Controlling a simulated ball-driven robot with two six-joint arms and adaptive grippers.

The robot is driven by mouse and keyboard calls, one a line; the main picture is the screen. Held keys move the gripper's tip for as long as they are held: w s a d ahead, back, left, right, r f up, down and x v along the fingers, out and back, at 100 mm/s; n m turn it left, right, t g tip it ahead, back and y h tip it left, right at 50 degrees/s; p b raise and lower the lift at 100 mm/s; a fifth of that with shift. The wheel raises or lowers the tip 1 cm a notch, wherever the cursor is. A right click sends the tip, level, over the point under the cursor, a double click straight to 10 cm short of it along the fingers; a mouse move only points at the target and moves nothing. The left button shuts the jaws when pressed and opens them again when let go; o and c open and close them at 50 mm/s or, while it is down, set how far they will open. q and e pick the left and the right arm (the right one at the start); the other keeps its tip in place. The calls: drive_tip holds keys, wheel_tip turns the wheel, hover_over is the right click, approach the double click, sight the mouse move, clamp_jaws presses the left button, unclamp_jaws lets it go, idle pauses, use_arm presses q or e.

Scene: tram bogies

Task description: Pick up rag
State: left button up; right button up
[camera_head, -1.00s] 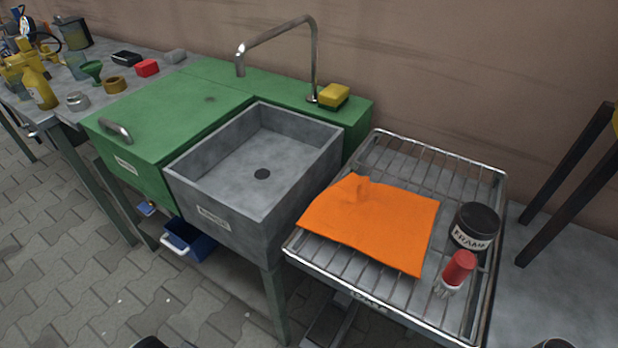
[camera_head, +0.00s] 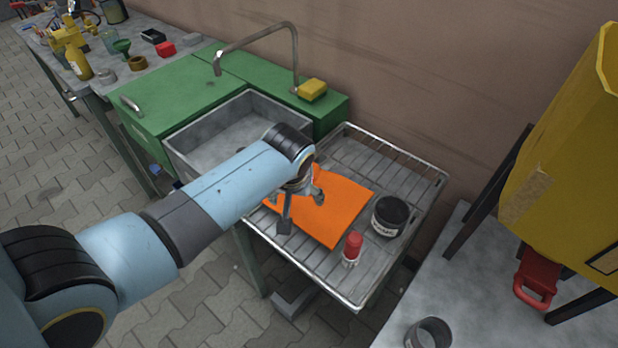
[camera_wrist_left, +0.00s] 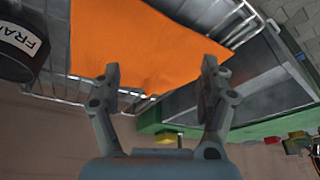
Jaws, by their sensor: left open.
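The orange rag (camera_head: 338,207) lies spread flat on the wire rack of a metal drying tray (camera_head: 352,303), right of the sink. My left gripper (camera_head: 303,212) is over the rag's left part, its fingers spread and nothing between them. It hides part of the rag in the head view. In the left wrist view the rag (camera_wrist_left: 135,45) fills the upper middle, beyond the open fingers (camera_wrist_left: 160,80). I cannot tell whether a fingertip touches the cloth. My right gripper is not in view.
A dark labelled jar (camera_head: 390,216) and a red-capped bottle (camera_head: 352,249) stand on the rack right of the rag. The grey sink (camera_head: 200,140) and its curved tap (camera_head: 296,58) are to the left. A yellow container (camera_head: 570,170) stands at right.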

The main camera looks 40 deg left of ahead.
sight(309, 201)
use_arm(q)
drive_tip(key=w+r, duration=0.3)
drive_tip(key=shift+n, duration=0.4)
drive_tip(key=b+x, duration=0.9)
drive_tip(key=shift+w+d+f+b, duration=0.1)
drive_tip(key=shift+d+f+b, duration=0.05)
drive_tip(key=shift+f+b, duration=0.2)
drive_tip(key=shift+w+f, duration=0.2)
drive_tip(key=shift+f, duration=0.15)
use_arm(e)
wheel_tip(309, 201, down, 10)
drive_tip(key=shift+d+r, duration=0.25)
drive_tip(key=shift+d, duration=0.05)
use_arm(q)
drive_tip(key=shift+c, duration=0.3)
drive_tip(key=shift+s+f, duration=0.1)
drive_tip(key=c, duration=0.7)
clamp_jaws()
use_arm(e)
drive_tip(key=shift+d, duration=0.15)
